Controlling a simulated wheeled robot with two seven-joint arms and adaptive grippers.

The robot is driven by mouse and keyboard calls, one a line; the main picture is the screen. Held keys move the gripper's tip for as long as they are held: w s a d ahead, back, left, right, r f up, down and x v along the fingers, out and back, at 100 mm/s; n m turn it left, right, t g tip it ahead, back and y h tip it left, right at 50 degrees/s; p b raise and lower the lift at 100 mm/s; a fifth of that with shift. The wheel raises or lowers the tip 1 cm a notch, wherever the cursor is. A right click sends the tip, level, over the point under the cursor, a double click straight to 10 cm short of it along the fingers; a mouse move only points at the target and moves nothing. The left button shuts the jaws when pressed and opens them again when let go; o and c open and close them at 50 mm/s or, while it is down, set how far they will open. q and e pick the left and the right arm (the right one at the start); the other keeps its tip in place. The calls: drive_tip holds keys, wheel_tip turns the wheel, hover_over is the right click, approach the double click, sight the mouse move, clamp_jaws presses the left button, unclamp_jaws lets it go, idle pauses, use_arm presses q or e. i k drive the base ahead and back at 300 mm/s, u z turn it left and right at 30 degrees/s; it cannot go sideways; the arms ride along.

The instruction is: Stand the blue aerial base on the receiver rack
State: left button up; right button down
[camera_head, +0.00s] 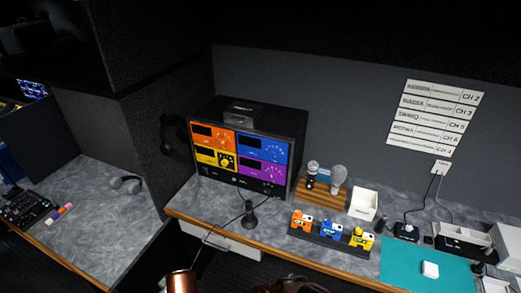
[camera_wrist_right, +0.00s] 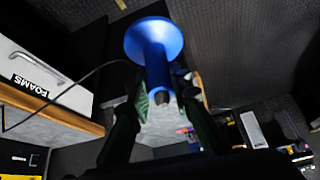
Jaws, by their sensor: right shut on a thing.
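The blue aerial base (camera_wrist_right: 155,42), a wide round disc on a stem, shows in the right wrist view. My right gripper (camera_wrist_right: 163,84) is shut on its stem, one finger on each side, with the disc beyond the fingertips. The receiver rack (camera_head: 276,134) stands at the back of the desk in the head view, a black case with orange, blue, yellow and purple front panels. A dark item (camera_head: 241,112) lies on its top. I cannot make out the base clearly in the head view. My left gripper is in neither view.
A black stand (camera_head: 249,214) is on the desk before the rack. The wrist view shows a drawer marked FOAMS (camera_wrist_right: 45,70).

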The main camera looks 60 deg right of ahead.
sight(284, 129)
drive_tip(key=z, duration=1.7)
